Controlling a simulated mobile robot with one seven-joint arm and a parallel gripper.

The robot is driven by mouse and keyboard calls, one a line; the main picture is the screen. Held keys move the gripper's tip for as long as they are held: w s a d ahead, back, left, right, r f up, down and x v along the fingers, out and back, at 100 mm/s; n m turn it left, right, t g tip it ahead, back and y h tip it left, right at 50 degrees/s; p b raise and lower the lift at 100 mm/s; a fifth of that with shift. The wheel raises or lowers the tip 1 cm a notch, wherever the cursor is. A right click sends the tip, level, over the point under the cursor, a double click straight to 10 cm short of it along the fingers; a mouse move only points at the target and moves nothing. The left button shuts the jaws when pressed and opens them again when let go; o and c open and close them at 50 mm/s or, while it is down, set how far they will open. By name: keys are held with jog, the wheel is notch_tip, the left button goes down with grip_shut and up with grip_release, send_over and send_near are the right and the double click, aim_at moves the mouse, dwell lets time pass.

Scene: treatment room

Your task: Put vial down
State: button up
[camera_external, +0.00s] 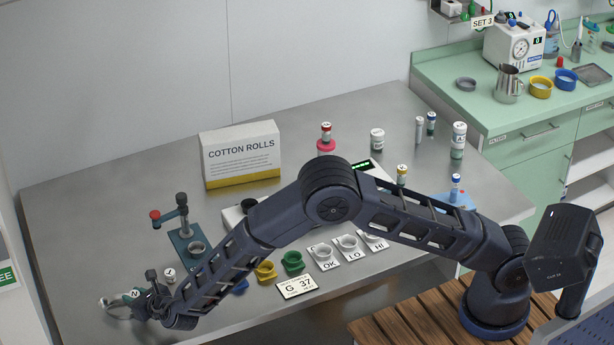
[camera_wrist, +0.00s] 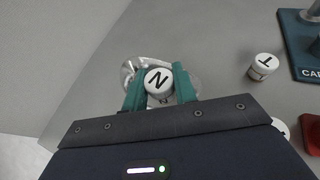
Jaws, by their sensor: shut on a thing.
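A small vial with a white cap marked N (camera_wrist: 158,80) is between the two teal fingers of my gripper (camera_wrist: 159,92) in the wrist view. The fingers are shut on it. In the external view my gripper (camera_external: 146,299) is at the table's front left, and the N cap (camera_external: 134,294) shows beside it. A shiny round metal dish (camera_wrist: 128,68) shows around and behind the vial in the wrist view. Whether the vial touches the dish or the table is hidden.
Another white-capped vial (camera_wrist: 263,64) stands right of my gripper. Beyond it is a dark blue stand with a red knob (camera_external: 155,214). Coloured cups (camera_external: 266,270) and a G 37 card (camera_external: 296,287) lie further right. The metal table (camera_external: 110,180) is bare at the back left.

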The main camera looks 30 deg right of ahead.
jog(key=shift+f, duration=0.7)
jog(key=shift+f, duration=0.4)
jog(key=o, duration=0.9)
jog(key=shift+o, duration=0.2)
jog(key=shift+s+d+r, duration=0.1)
jog(key=shift+s+r, duration=0.1)
jog(key=shift+r, duration=0.3)
jog(key=v, duration=1.1)
jog(key=shift+s+d, duration=0.15)
jog(key=shift+r, duration=0.1)
